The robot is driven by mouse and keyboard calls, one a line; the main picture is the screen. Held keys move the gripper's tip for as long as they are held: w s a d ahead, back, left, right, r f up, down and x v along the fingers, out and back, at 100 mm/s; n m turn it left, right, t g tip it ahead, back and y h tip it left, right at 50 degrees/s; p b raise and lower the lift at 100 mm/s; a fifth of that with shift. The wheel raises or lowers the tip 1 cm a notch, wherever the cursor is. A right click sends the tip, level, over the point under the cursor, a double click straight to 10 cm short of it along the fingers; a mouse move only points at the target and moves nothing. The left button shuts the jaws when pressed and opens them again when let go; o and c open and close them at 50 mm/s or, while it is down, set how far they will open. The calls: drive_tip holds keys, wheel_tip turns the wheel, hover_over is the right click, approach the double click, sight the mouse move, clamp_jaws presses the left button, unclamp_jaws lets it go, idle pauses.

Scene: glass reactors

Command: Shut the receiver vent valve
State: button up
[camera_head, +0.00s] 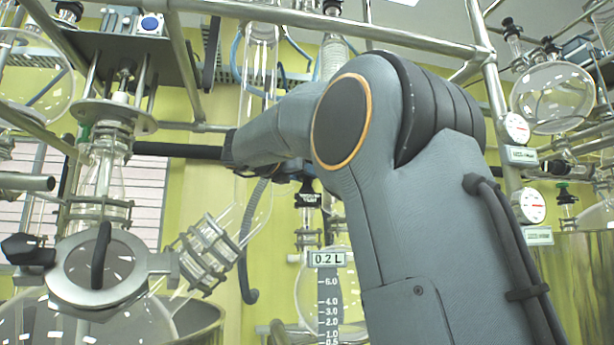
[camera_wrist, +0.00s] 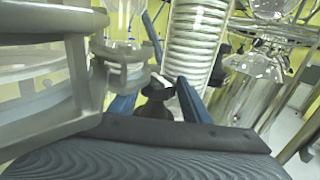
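In the wrist view, a small dark valve knob (camera_wrist: 156,88) with a pale top face stands ahead of my gripper (camera_wrist: 157,93). Two blue finger-like parts lie apart, one on each side of the knob, and the gripper looks open; contact with the knob cannot be made out. In the head view, my grey arm crosses the middle and my gripper does not show clearly. A black-topped valve (camera_head: 308,192) shows just below my arm, above a round glass receiver (camera_head: 347,285) with a 0.2 L label. I cannot tell whether both views show the same valve.
A coiled glass column (camera_wrist: 197,45) stands close behind the knob. A metal clamp and glass vessel (camera_wrist: 35,85) crowd the left. In the head view, metal frame pipes (camera_head: 330,25), a flanged glass vessel (camera_head: 100,270) and gauges (camera_head: 528,206) surround my arm.

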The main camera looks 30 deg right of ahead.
drive_tip(key=shift+r+t, duration=0.25)
drive_tip(key=shift+t, duration=0.05)
drive_tip(key=shift+d+f+n+t+y+b, duration=0.1)
drive_tip(key=shift+n+t+y+b, duration=0.35)
drive_tip(key=shift+b, duration=0.25)
drive_tip(key=n+t+y, duration=0.2)
drive_tip(key=t, duration=0.1)
drive_tip(key=shift+n, duration=0.25)
drive_tip(key=n+t+y+p, duration=0.2)
drive_tip(key=y, duration=0.1)
drive_tip(key=shift+r, duration=0.25)
drive_tip(key=n+t+y+p, duration=0.1)
drive_tip(key=n+y+p, duration=0.1)
drive_tip(key=p, duration=0.1)
drive_tip(key=shift+t+y+p, duration=0.25)
drive_tip(key=shift+p, duration=0.1)
drive_tip(key=shift+f+n+y+p, duration=0.1)
drive_tip(key=shift+n+y+p, duration=0.3)
drive_tip(key=shift+y+p, duration=0.15)
drive_tip(key=shift+w+t, duration=0.1)
drive_tip(key=shift+t, duration=0.2)
drive_tip(key=shift+f, duration=0.1)
